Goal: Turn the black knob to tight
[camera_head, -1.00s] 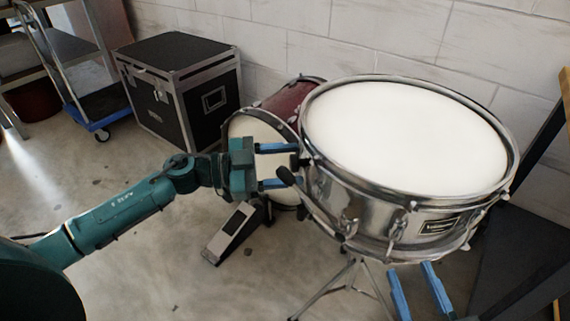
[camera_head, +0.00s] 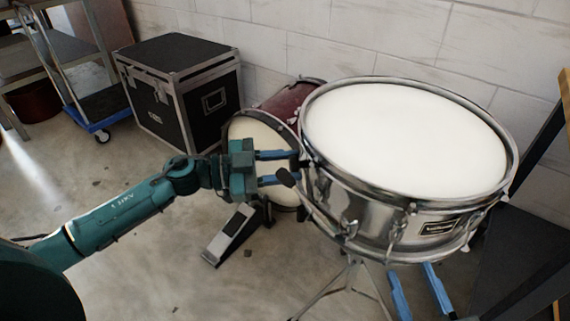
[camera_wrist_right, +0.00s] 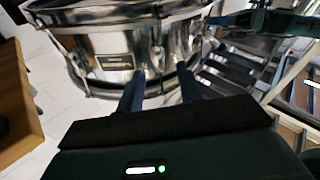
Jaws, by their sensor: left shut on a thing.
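The snare drum (camera_head: 340,205) has a chrome shell and a white head. On its left side is the black knob (camera_head: 286,177), a small dark rounded piece beside a chrome rim and rod. My left gripper (camera_head: 287,166) reaches in from the left, its two blue fingers shut on the black knob at the drum's side. The fingertips partly hide the grip, and the exact contact is hard to see. My right gripper (camera_head: 414,274) is open and empty below the drum's front right. It also shows in the right wrist view (camera_wrist_right: 158,80), its fingers apart below the shell.
A bass drum (camera_head: 262,138) with a pedal (camera_head: 232,232) stands behind my left gripper. A black case (camera_head: 185,95) and a blue cart (camera_head: 100,112) are at the back left. The snare stands on a chrome tripod (camera_head: 349,285).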

